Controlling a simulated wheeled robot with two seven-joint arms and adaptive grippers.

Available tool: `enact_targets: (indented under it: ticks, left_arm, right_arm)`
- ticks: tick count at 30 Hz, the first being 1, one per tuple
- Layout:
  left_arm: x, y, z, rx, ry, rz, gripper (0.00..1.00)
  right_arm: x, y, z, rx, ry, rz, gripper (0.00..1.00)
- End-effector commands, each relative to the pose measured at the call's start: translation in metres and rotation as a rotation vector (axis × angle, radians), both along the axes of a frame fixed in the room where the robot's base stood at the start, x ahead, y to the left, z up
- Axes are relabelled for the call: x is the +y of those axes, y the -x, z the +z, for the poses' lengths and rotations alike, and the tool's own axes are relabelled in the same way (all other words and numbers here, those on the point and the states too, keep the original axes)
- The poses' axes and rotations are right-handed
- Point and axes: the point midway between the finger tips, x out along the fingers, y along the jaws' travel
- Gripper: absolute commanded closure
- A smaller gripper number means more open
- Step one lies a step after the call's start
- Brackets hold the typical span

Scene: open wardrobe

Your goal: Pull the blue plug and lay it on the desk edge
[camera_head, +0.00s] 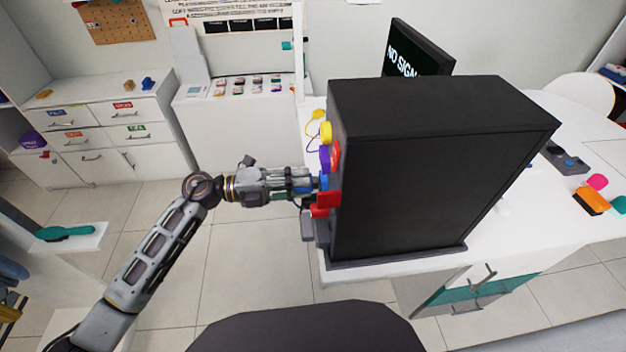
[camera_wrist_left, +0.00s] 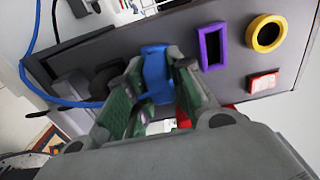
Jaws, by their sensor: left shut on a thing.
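The blue plug (camera_wrist_left: 157,76) is between the fingers of my left gripper (camera_wrist_left: 155,95) in the left wrist view, close against the panel of the black computer case (camera_head: 420,170). I cannot tell whether the plug is still seated in its socket. In the head view my left gripper (camera_head: 316,183) is at the case's left side, with only a sliver of blue showing. The white desk (camera_head: 355,272) carries the case, and its near left edge runs below the case. My right gripper is not in view.
A purple rectangular socket (camera_wrist_left: 212,46), a yellow ring (camera_wrist_left: 266,33) and a red block (camera_wrist_left: 263,82) are on the panel beside the plug. A blue cable (camera_wrist_left: 45,95) runs at the left. A monitor (camera_head: 418,50) stands behind the case.

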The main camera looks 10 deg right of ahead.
Motion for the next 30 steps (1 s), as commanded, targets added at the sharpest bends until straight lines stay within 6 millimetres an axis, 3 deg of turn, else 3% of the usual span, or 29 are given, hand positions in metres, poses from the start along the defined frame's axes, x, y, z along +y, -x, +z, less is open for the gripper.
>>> enact_targets:
  ticks: [30]
  left_arm:
    - [0.0076,0.0,0.0001,0.0,0.0,0.0,1.0]
  right_arm:
    - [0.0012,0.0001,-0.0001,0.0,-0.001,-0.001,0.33]
